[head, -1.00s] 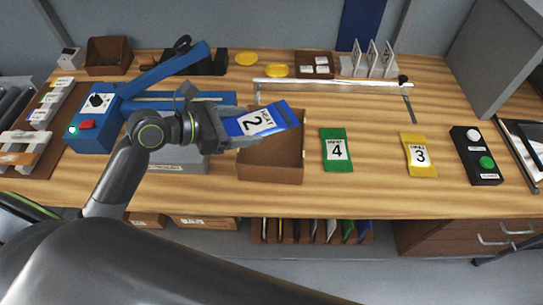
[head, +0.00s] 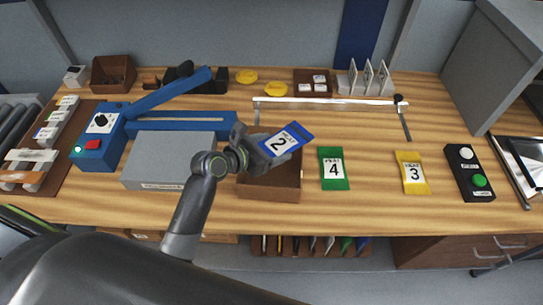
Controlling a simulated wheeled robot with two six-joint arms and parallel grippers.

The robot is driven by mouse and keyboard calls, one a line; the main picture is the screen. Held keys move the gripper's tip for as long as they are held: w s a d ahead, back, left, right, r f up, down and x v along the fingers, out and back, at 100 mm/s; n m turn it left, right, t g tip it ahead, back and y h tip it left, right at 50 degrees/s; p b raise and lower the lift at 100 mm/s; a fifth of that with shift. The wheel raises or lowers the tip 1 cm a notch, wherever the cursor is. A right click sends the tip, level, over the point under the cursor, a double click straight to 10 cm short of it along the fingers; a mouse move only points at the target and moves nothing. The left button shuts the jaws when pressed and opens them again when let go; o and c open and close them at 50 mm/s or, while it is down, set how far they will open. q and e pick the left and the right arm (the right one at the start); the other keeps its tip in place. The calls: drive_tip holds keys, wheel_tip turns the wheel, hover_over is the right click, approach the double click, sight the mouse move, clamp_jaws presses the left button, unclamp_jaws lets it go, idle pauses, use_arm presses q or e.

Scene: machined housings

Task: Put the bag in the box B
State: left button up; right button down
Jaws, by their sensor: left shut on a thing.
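My left gripper (head: 264,147) is shut on the blue bag (head: 294,133), which carries a white label with a 2. The bag is tilted and held above an open brown box (head: 270,191), over its back right part. The gripper and bag hide part of that box's inside. A grey box (head: 170,159) with a small front label stands to the left of it. The label is too small to read, so I cannot tell which box is B. A green bag marked 4 (head: 333,183) and a yellow bag marked 3 (head: 413,186) lie flat to the right. My right gripper is not in view.
A blue machine (head: 97,152) with a long arm stands at the left. A metal rail (head: 325,102) runs behind the bags. A black two-button box (head: 468,170) is at the right. Bare table lies between the bags and along the front edge.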

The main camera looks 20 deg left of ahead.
use_arm(q)
drive_tip(key=shift+f, duration=1.9)
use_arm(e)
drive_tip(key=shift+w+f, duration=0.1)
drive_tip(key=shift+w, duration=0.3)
use_arm(q)
drive_tip(key=shift+f, duration=0.15)
drive_tip(key=shift+f, duration=0.35)
drive_tip(key=o, duration=1.1)
drive_tip(key=v, duration=1.2)
drive_tip(key=shift+r+b, duration=0.4)
drive_tip(key=shift+r, duration=0.1)
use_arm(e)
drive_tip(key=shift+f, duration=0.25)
